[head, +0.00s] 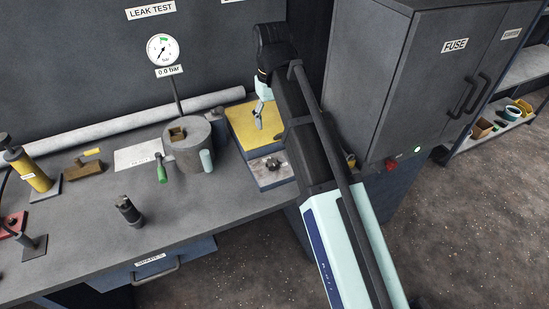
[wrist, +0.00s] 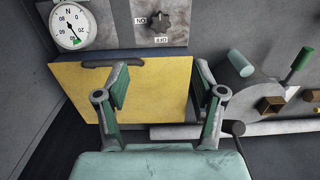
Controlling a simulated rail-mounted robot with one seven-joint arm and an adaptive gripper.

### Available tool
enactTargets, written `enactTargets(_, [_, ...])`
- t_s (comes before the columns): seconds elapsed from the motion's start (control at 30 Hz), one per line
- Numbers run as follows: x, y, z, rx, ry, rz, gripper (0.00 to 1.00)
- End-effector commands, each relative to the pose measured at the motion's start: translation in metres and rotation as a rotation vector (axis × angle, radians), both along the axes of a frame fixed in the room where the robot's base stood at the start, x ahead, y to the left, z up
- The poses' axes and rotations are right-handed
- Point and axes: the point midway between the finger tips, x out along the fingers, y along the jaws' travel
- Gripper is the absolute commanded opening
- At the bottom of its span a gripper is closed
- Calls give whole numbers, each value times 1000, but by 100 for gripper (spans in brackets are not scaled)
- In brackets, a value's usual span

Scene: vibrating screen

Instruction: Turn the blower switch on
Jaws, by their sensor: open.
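The switch is a dark lobed knob (wrist: 157,22) on a mottled grey plate at the top of the wrist view. Upside-down ON and OFF labels (wrist: 161,40) sit beside it; which one it points to I cannot tell. In the head view the knob (head: 273,165) shows on its plate (head: 262,181) near the bench's front edge. My gripper (head: 260,112) is above the yellow board (head: 240,115), farther back than the knob. In the wrist view its open, empty fingers (wrist: 160,85) are spread over the yellow board (wrist: 150,105), apart from the knob.
A grey cylinder (head: 190,156) with a green-handled tool (head: 162,168) stands left of the knob plate. A round dial marked N (wrist: 72,25) is beside the plate. A dark fuse cabinet (head: 425,80) stands at right. The bench front left of the plate is mostly clear.

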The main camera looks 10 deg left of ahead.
Motion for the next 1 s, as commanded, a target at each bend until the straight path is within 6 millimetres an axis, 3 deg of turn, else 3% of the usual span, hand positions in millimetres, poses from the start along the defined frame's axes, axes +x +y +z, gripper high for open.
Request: enactTargets(1.0, [-1,1,-150,-1,-2,-1,69])
